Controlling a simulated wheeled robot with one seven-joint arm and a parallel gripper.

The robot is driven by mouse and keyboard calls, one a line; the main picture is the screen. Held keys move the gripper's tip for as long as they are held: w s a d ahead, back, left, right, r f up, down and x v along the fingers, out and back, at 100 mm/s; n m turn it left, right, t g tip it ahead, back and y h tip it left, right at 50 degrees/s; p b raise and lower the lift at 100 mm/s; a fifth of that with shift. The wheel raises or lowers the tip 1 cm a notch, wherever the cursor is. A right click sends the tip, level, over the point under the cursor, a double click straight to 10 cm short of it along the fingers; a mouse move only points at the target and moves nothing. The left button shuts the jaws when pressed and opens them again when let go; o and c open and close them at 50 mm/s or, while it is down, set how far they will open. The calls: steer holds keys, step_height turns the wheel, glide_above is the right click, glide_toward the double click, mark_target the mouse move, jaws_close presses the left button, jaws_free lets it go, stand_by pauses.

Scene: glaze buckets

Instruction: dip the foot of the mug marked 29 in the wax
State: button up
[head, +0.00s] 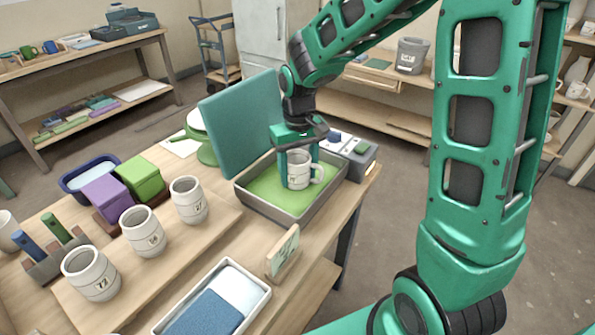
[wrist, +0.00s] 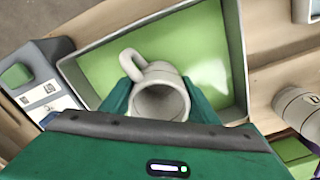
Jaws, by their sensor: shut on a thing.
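My gripper (head: 299,165) is shut on a pale grey mug (head: 297,176), one finger on each side of its body. The mug is upright over the green wax (head: 264,187) in a grey tray (head: 284,219). Its foot is inside the tray's outline, low near the wax; I cannot tell whether it touches. Its handle points right in the head view. The mark on its side is too small to read surely. In the wrist view the mug (wrist: 160,97) shows its open, empty mouth between the fingers, with the green wax (wrist: 208,62) around it.
A teal panel (head: 240,120) stands behind the tray, and a control box (head: 353,152) sits at its right. Several mugs stand on a board at left, one marked 72 (head: 91,275). A small sign (head: 283,252) and a tray with a blue pad (head: 205,312) are in front.

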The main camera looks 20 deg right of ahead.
steer(key=shift+r, duration=0.1)
stand_by(0.3)
steer(key=shift+r, duration=1.05)
stand_by(1.0)
step_height(320, 180, up, 8)
steer(key=shift+f, duration=0.25)
stand_by(0.5)
